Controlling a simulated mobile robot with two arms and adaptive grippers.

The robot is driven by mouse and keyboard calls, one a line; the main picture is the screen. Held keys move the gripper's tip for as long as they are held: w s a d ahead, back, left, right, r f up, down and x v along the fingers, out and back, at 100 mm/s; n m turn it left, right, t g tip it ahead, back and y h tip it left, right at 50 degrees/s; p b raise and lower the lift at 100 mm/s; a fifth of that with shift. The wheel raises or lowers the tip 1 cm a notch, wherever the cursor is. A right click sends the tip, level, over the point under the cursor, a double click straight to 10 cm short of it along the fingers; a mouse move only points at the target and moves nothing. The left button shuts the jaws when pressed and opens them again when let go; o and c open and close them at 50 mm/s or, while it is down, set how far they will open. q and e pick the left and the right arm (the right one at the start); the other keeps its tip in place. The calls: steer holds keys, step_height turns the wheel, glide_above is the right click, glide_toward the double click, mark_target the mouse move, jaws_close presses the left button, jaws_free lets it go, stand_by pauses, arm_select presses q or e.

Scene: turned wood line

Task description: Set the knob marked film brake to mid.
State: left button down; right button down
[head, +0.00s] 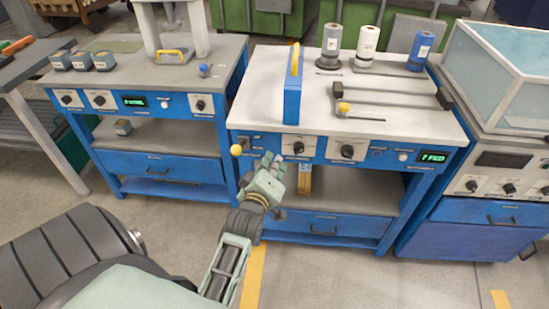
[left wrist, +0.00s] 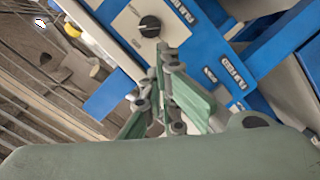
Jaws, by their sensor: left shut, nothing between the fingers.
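Two black knobs sit on white plates on the blue front panel of the middle bench: a left knob (head: 298,148) and a right knob (head: 347,151). Their labels are too small to read, so I cannot tell which is marked film brake. My left gripper (head: 273,162) is shut and empty, in front of the panel, just left of and below the left knob. In the left wrist view, a black knob (left wrist: 150,26) on a white plate lies just beyond the shut fingertips (left wrist: 163,50), apparently apart from them. Its setting is unclear. My right gripper is out of view.
A yellow ball-shaped knob (head: 236,150) is at the panel's left end, close to my left gripper. A green display (head: 433,157) is at the right end. Above are a blue upright plate (head: 292,98) and several rolls (head: 367,45). A drawer (head: 325,224) is below.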

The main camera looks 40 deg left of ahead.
mark_target(288, 147)
arm_select(q)
steer(key=x, duration=0.7)
steer(key=shift+w, duration=0.2)
steer(key=shift+f, duration=0.15)
steer(key=shift+f+n, duration=0.15)
steer(key=shift+n, duration=0.15)
steer(key=shift+d+f, duration=0.1)
steer(key=shift+f, duration=0.05)
steer(key=shift+w+f+n+b, duration=0.1)
steer(key=shift+f+n+b, duration=0.05)
steer(key=shift+n+b, duration=0.2)
steer(key=shift+f+n+t+b, duration=0.35)
steer(key=shift+f+n+t, duration=0.1)
steer(key=shift+n, duration=0.3)
steer(key=shift+f+n, duration=0.25)
steer(key=shift+n, duration=0.25)
steer(key=shift+f, duration=0.2)
